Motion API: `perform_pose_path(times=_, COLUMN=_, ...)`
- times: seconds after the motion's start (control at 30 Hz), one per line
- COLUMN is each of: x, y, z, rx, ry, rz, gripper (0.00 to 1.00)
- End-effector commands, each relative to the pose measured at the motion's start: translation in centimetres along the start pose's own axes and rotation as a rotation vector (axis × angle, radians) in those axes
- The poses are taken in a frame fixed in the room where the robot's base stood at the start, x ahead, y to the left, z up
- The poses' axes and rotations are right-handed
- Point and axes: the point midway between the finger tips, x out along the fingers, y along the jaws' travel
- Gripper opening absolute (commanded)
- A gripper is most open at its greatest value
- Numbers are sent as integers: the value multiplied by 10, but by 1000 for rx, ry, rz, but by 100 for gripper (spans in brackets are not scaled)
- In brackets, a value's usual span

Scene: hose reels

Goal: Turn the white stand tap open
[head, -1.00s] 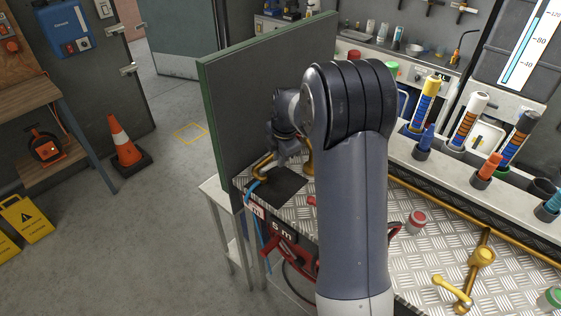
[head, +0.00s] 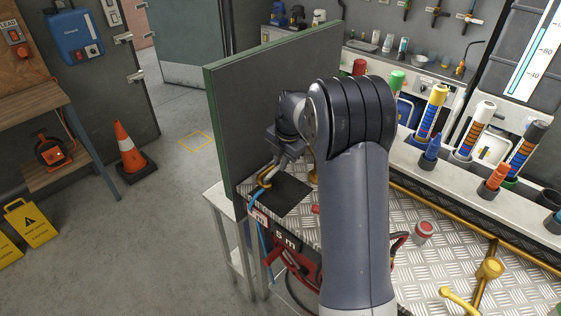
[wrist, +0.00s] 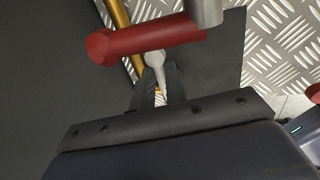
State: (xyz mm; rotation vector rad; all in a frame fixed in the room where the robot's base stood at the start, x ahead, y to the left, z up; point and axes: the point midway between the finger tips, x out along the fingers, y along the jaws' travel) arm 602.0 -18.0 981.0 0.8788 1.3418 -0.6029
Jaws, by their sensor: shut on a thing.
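The white stand tap shows only in part. In the wrist view a pale tapered lever (wrist: 155,59), which looks like its white handle, lies between my fingertips. My gripper (wrist: 159,75) is shut on this lever. In the head view my gripper (head: 283,162) is small and low over a black mat, beside the upright panel, and my own arm covers much of the spot. A curved brass pipe (head: 264,179) shows just below it. The tap's body and how far it is turned cannot be made out.
A red cylinder (wrist: 145,43) and a grey cylinder (wrist: 206,12) are close above my fingertips in the wrist view. A dark green-edged panel (head: 262,105) stands at the bench's left. A blue hose (head: 264,240) hangs down. A red knob (head: 423,232) is on the bench.

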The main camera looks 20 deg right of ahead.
Motion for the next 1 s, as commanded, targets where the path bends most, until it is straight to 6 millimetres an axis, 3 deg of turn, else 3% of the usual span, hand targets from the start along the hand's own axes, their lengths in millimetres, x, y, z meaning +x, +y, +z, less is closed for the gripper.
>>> perform_pose_path(times=0.1, x=-2, y=0, z=6, rx=1, ry=-15, rz=6, gripper=0)
perform_pose_path(times=0.13, x=-2, y=0, z=6, rx=1, ry=-15, rz=6, gripper=15)
perform_pose_path(times=0.37, x=-2, y=0, z=4, rx=1, ry=-11, rz=5, gripper=34)
perform_pose_path(times=0.73, x=-9, y=1, z=2, rx=1, ry=-7, rz=4, gripper=35)
perform_pose_path(times=1.0, x=-60, y=0, z=3, rx=2, ry=-11, rz=7, gripper=35)
